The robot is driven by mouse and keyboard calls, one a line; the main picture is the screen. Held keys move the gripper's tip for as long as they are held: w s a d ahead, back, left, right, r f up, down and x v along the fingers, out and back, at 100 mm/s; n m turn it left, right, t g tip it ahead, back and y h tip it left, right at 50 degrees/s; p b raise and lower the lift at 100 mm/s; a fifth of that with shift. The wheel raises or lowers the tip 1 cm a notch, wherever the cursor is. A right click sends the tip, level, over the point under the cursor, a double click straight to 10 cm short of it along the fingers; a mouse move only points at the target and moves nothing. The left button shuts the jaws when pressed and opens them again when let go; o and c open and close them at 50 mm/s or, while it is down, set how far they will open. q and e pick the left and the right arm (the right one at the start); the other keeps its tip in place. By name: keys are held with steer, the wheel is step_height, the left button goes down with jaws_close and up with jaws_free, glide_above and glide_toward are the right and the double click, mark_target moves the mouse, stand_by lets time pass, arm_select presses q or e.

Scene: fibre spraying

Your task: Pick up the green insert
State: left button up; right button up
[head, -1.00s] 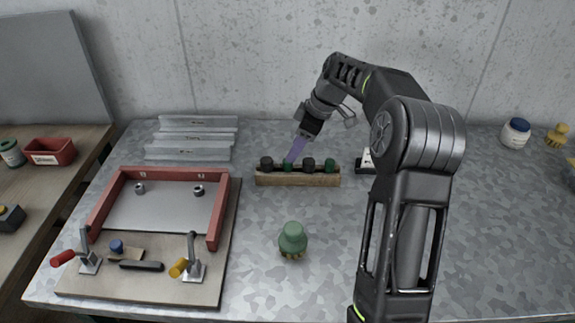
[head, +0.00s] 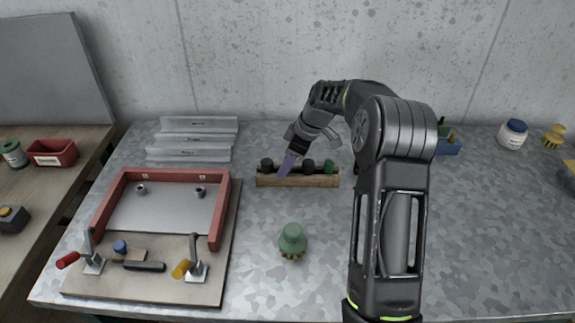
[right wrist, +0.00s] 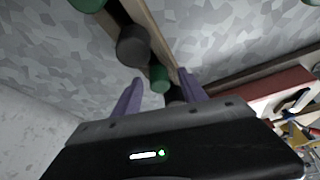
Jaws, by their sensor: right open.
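A wooden rack (head: 325,182) on the table holds a row of dark and green inserts. One green insert (head: 329,166) shows at its right end. Another green insert (right wrist: 159,79) shows in the right wrist view between dark ones; in the head view my fingers hide it. My right gripper (head: 285,165) points down at the rack's left half. Its purple fingers are open, one on each side of that second green insert in the right wrist view (right wrist: 160,78). I cannot tell whether they touch it. My left gripper is out of view.
A red-framed fixture (head: 223,210) with clamps stands on the left. Metal strips (head: 192,138) lie behind it. A green knobbed object (head: 292,238) stands in front of the rack. The right foreground is clear.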

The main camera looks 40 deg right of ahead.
steer(key=shift+c, duration=0.2)
stand_by(0.3)
jaws_close()
stand_by(0.3)
